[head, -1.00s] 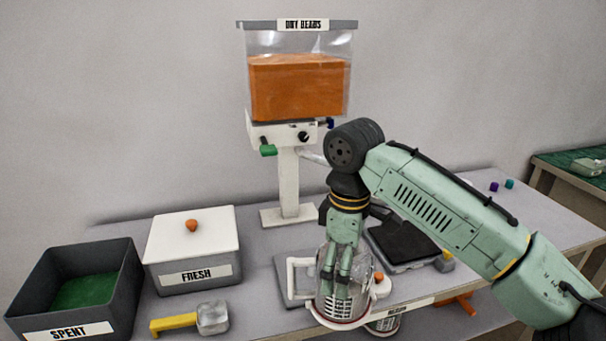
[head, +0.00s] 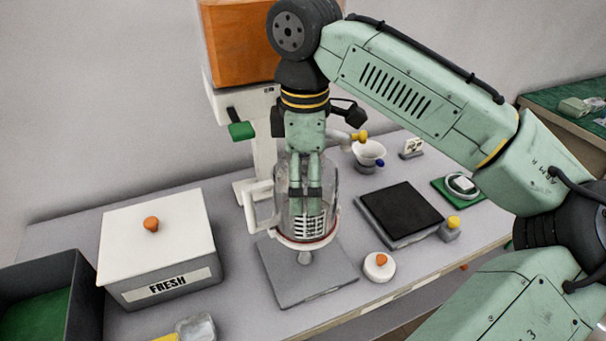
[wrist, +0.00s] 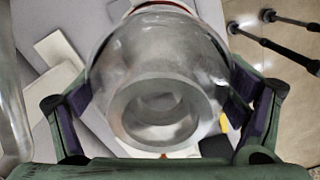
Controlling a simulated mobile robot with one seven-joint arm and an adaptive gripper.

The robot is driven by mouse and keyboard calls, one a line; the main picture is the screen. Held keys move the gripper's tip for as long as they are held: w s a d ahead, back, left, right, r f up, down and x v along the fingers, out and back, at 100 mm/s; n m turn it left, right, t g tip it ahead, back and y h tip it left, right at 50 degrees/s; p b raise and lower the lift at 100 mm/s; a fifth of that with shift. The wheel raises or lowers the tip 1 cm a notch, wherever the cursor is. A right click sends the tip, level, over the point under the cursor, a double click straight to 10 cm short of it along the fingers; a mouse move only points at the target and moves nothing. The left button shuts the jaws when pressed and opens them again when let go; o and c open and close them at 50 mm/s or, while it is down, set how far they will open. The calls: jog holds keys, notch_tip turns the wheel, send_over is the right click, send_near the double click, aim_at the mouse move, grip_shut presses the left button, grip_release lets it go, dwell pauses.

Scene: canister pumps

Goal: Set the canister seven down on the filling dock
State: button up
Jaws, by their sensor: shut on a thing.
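My gripper (head: 304,190) points straight down and is shut on a clear canister (head: 322,222) with a white handle at its left and a red and white base ring. The canister is upright. In the wrist view, the clear canister (wrist: 165,85) fills the middle, between the purple-padded fingers (wrist: 160,115). No number is readable on it. Below it is a flat grey plate (head: 290,285), seemingly the filling dock. The canister's base appears raised above the plate.
A white-lidded FRESH box (head: 150,240) and a dark open bin (head: 35,300) stand left. The dispenser (head: 235,110) rises behind. Right are a round white lid (head: 379,266) with an orange knob, a black-topped pad (head: 402,212) and a white funnel (head: 369,153).

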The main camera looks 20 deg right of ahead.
jog(key=shift+p, duration=0.35)
jog(key=shift+w+f+b, duration=0.1)
jog(key=shift+f+b, duration=1.65)
jog(key=shift+f, duration=1.7)
jog(key=shift+f+p, duration=0.1)
jog(key=shift+p, duration=0.55)
jog(key=shift+f+b, duration=0.5)
jog(key=shift+f, duration=0.9)
jog(key=o, duration=1.4)
jog(key=shift+o, duration=0.2)
jog(key=shift+r, duration=0.1)
notch_tip(320, 180, up, 12)
jog(key=shift+f, duration=0.1)
